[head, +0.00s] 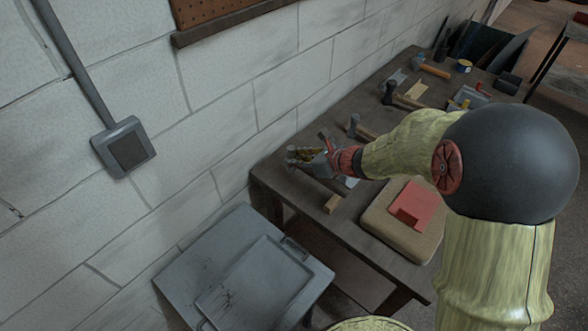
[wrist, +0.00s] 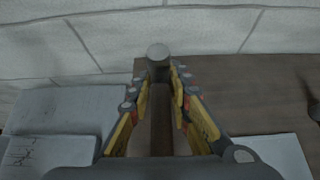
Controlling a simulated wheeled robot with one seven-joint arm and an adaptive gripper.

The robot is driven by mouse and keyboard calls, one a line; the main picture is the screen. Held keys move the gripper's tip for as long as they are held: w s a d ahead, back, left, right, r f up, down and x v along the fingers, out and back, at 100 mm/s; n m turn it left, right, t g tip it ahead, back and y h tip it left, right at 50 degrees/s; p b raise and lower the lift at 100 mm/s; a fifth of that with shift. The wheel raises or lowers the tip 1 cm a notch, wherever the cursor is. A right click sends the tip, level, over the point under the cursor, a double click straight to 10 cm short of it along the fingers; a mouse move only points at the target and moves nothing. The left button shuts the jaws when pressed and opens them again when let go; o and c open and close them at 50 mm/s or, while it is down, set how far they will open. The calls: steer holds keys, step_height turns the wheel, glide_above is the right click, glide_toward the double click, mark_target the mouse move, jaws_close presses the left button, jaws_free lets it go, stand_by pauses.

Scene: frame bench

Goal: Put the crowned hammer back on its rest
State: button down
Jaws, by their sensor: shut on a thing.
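My gripper (head: 308,157) is at the near left end of the wooden bench, close to the wall. In the wrist view its yellow-padded fingers (wrist: 161,88) are shut on a hammer with a round grey head (wrist: 159,52) and a dark wooden handle (wrist: 161,120). The head points away from me, beyond the fingertips. I cannot make out a crown mark on it. Another hammer (head: 353,125) lies behind my gripper, its handle partly hidden by my arm.
The bench (head: 285,187) runs along the block wall. A tan pad (head: 378,218) bears a red piece (head: 411,205). More hammers (head: 389,92) and tools lie farther back. A lower grey surface (head: 210,262) with a flat case (head: 255,285) stands to the left.

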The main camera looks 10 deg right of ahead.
steer(key=shift+w+a+f, duration=0.15)
steer(key=shift+w+f, duration=0.8)
steer(key=shift+f, duration=0.1)
steer(key=shift+w+f+b, duration=0.2)
steer(key=shift+f+b, duration=0.75)
steer(key=shift+f, duration=0.7)
steer(key=shift+f, duration=0.1)
steer(key=c, duration=1.6)
jaws_free()
steer(key=shift+f, duration=0.1)
steer(key=shift+c, duration=0.2)
